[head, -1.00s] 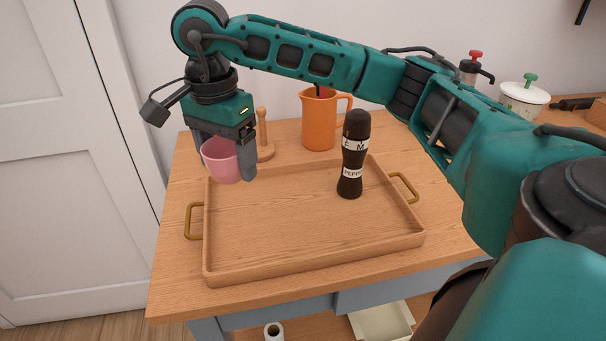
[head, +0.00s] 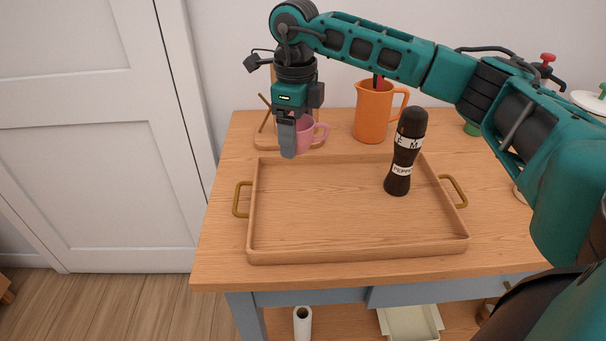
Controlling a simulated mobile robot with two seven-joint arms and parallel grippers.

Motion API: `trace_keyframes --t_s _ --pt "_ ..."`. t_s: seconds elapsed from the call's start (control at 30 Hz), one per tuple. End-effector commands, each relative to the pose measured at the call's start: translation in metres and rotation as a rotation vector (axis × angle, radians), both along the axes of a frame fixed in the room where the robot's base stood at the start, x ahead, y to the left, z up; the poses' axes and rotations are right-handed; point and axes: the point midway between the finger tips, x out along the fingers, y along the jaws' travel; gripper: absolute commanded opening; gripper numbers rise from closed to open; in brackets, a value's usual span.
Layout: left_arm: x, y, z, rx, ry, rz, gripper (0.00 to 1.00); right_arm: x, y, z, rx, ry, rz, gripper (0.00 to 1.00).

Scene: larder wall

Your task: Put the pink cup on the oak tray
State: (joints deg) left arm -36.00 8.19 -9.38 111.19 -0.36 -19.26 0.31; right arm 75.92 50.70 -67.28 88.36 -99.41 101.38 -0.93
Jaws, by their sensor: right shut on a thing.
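The pink cup (head: 303,138) is held upright in my right gripper (head: 289,146), with its handle pointing right. My right gripper points down and is shut on the cup; its near finger covers the cup's left part. The oak tray (head: 350,257) lies on the wooden table, with a brass handle at each end. In the picture the cup is just above the tray's back rim, left of the middle. It looks raised, but how high is hard to tell. My left gripper is not in view.
A dark pepper mill (head: 402,150) stands on the right part of the tray, close to its back rim. An orange jug (head: 373,112) and a wooden stand with pegs (head: 262,140) are behind the tray. The tray's left and middle are clear.

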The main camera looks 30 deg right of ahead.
Motion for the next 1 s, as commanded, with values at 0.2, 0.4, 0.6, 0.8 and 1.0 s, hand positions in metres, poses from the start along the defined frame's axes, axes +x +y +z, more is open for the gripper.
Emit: trace_keyframes --t_s 0.2,0.4,0.6,0.8,1.0 --pt "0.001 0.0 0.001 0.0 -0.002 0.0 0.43 -0.001 0.0 -0.051 0.0 0.003 0.001 0.43" --pt "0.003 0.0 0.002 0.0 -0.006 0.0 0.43 0.0 0.0 -0.068 0.0 0.0 0.002 0.43" --pt "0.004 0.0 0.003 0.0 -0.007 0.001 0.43 -0.001 0.0 -0.092 0.0 0.003 0.002 0.43" --pt "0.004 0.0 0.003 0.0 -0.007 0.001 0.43 0.0 0.0 -0.111 0.0 0.0 0.003 0.43" --pt "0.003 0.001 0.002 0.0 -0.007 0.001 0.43 0.0 0.0 -0.111 0.0 0.0 0.003 0.43"
